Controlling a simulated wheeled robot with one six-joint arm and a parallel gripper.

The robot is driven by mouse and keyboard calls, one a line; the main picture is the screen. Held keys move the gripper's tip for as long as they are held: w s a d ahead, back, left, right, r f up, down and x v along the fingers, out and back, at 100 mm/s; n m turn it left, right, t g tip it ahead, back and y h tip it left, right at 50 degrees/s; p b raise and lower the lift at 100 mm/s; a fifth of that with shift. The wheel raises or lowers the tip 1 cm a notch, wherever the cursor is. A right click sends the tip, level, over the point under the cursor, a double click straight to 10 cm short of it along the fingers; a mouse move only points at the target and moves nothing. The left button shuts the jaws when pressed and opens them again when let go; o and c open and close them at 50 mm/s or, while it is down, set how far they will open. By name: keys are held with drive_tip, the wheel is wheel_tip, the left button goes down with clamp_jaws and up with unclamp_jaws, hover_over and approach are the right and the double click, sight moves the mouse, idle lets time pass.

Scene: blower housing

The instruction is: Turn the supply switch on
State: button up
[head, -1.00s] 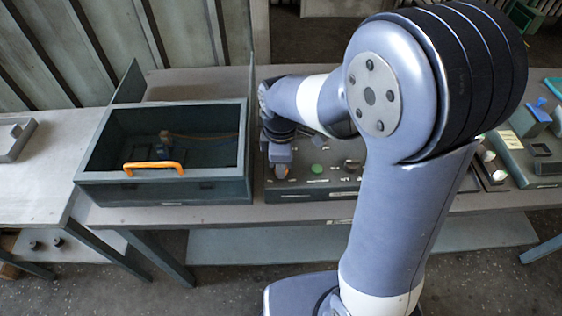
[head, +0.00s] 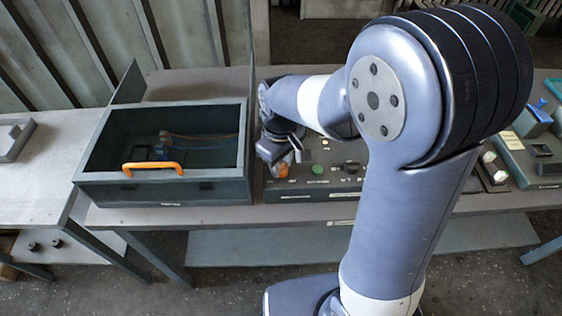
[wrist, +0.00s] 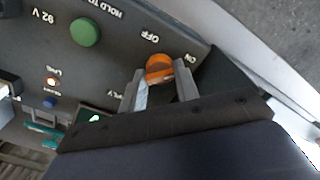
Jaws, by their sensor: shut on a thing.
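The supply switch, an orange knob (wrist: 160,68), sits on a dark grey panel between the printed words OFF and ON. My gripper (wrist: 158,84) has one finger on either side of the knob and is shut on it. The fingers cover part of the knob, and its exact pointing direction is hard to read. The lettering beside it is partly hidden, with only its end showing. In the head view the orange knob (head: 282,169) shows just below my gripper (head: 284,157), at the left end of the panel.
A green button (wrist: 85,32) is close to the knob, with a small lit lamp (wrist: 51,81) and a blue button (wrist: 49,102) farther off. An open-topped box (head: 215,190) with an orange handle (head: 153,167) stands left of the panel. The panel's front edge is near the knob.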

sight(281, 165)
idle(0.5)
drive_tip(key=o, duration=1)
drive_tip(key=shift+r, duration=0.1)
wheel_tip(281, 165, up, 11)
drive_tip(key=shift+f, duration=0.15)
wheel_tip(281, 165, down, 11)
drive_tip(key=shift+r, duration=0.1)
idle(0.3)
